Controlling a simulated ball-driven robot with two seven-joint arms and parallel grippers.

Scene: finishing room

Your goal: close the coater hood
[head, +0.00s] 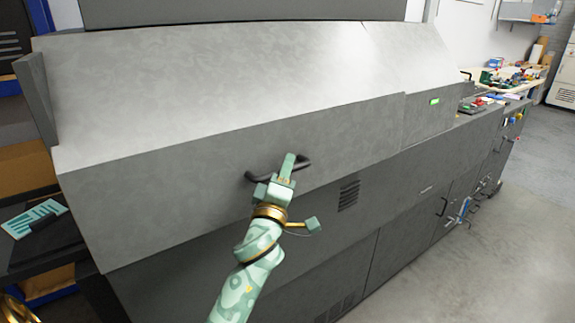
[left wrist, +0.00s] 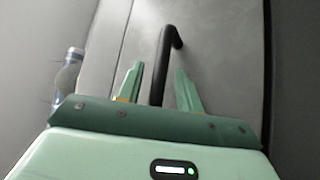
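The coater hood (head: 230,90) is a large grey sloping cover across the head view. Its lower front edge lies along the darker cabinet front; I cannot tell whether a small gap remains there. A black bar handle (head: 262,176) sits on its front face, and it also shows in the left wrist view (left wrist: 164,58). My left gripper (head: 288,167) is at this handle. In the left wrist view its two green fingers (left wrist: 160,88) stand apart, one on each side of the bar, with space beside it. My right gripper is in neither view.
The machine's lower cabinet (head: 415,215) has vents and several handles. A bench (head: 515,78) with small coloured items stands at the back right. Shelving with a teal item (head: 36,218) is at the left. A bottle (left wrist: 68,72) shows in the left wrist view. The floor at right is clear.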

